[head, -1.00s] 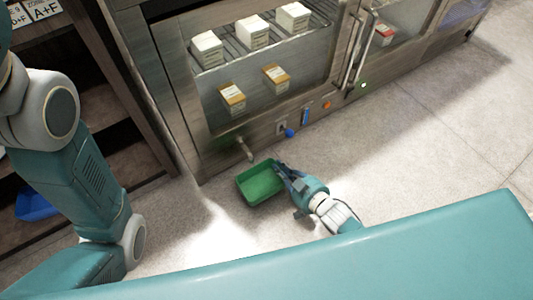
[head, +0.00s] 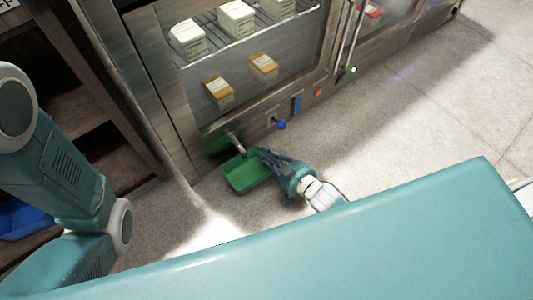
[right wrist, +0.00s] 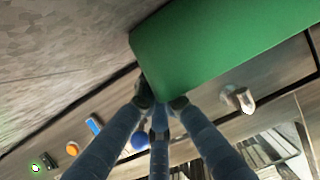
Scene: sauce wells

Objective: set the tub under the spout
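The green tub (head: 243,180) is a shallow open rectangular tray, low in front of the steel cabinet. My right gripper (head: 264,154) is shut on its right end wall. In the right wrist view the tub (right wrist: 215,40) fills the upper right, with the fingertips (right wrist: 160,103) at its near corner. The metal spout (head: 236,143) sticks out of the cabinet's lower front. In the head view its tip shows at the tub's back rim. In the right wrist view the spout (right wrist: 240,99) shows just beside the tub's edge. My left gripper is out of view.
The steel cabinet (head: 165,95) has a glass front with several cartons inside. A blue knob (head: 282,125) sits right of the spout. An open dark shelf (head: 75,110) stands at left, with a blue bin (head: 22,218). The floor (head: 420,110) to the right is clear.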

